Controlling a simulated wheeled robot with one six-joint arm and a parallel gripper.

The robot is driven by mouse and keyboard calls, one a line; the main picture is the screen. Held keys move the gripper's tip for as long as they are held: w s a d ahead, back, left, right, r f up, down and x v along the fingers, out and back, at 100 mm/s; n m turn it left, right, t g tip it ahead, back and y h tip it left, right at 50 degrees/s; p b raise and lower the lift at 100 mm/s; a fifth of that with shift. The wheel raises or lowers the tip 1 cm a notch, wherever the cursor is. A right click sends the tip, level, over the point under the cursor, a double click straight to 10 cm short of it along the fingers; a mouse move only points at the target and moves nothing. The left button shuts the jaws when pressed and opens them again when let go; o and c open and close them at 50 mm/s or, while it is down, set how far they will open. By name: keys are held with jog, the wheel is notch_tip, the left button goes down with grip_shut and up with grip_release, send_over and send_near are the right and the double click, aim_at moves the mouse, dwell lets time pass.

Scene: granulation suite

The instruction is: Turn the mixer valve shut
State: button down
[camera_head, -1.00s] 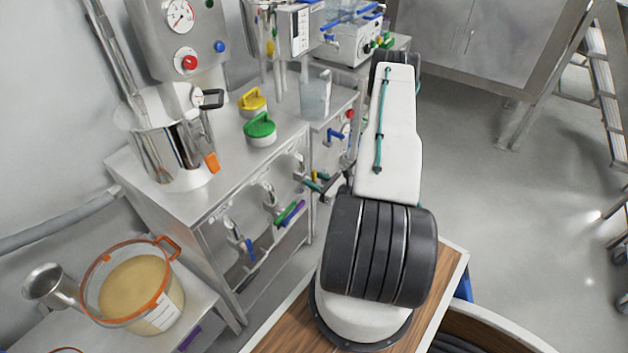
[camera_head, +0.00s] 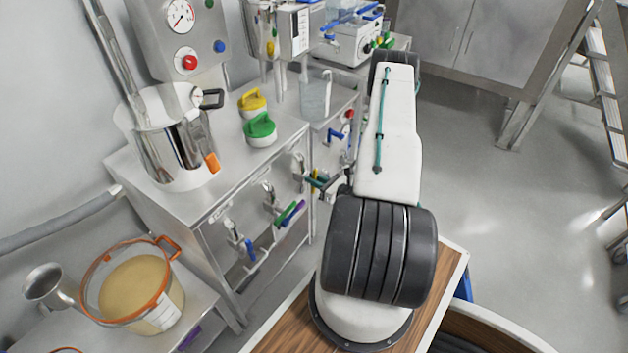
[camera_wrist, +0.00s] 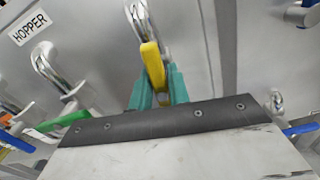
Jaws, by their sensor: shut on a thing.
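In the wrist view my gripper (camera_wrist: 158,84) has its teal fingers shut on the yellow lever handle (camera_wrist: 152,62) of a valve. The handle hangs down from a curved metal valve body (camera_wrist: 137,18) on a grey panel. No label for this valve is readable, so I cannot tell from the frames whether it is the mixer valve. In the head view the yellow handle (camera_head: 316,174) shows small at the cabinet front, with my gripper (camera_head: 322,185) around it, partly hidden by my arm.
A green-handled valve (camera_wrist: 62,121) and a HOPPER label (camera_wrist: 28,27) are left in the wrist view; a blue handle (camera_wrist: 300,130) is right. Blue (camera_head: 250,250) and green (camera_head: 288,213) handles project from the cabinet. A steel pot (camera_head: 165,140) stands on top. Open floor (camera_head: 510,220) lies right.

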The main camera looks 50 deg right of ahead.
jog(key=m, duration=0.4)
jog(key=shift+d+f, duration=0.1)
jog(key=shift+d, duration=0.1)
jog(key=m, duration=0.4)
jog(key=shift+d+f, duration=0.1)
jog(key=m, duration=0.4)
jog(key=shift+d+f+m, duration=0.1)
jog(key=shift+f+m, duration=0.1)
jog(key=shift+m, duration=0.1)
jog(key=shift+f+m, duration=0.2)
jog(key=shift+m, duration=1.6)
jog(key=c, duration=1.3)
grip_release()
jog(key=shift+c, duration=0.2)
